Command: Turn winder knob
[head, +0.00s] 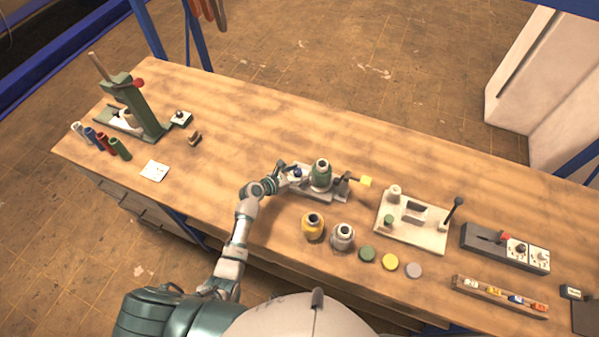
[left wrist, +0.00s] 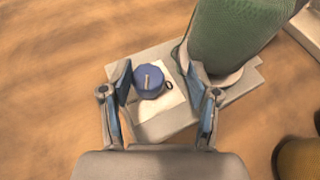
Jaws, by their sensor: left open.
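The winder (head: 322,190) stands on the workbench near the middle, with a green spool on its pale base. Its dark blue knob (head: 297,172) is at the left end of the base. In the left wrist view the blue knob (left wrist: 148,81) has a light pointer line on top and sits on a white plate with a small black ring mark. My left gripper (head: 287,175) is at the knob. In the left wrist view its two fingers (left wrist: 161,98) are spread, with the knob between them, nearer the left finger. My right gripper is not in view.
Yellow (head: 312,227) and grey (head: 342,236) spools stand in front of the winder, with several round lids beside them. A white fixture (head: 412,222) with a lever is to the right. A green press (head: 135,108) stands at the far left. The bench behind the winder is clear.

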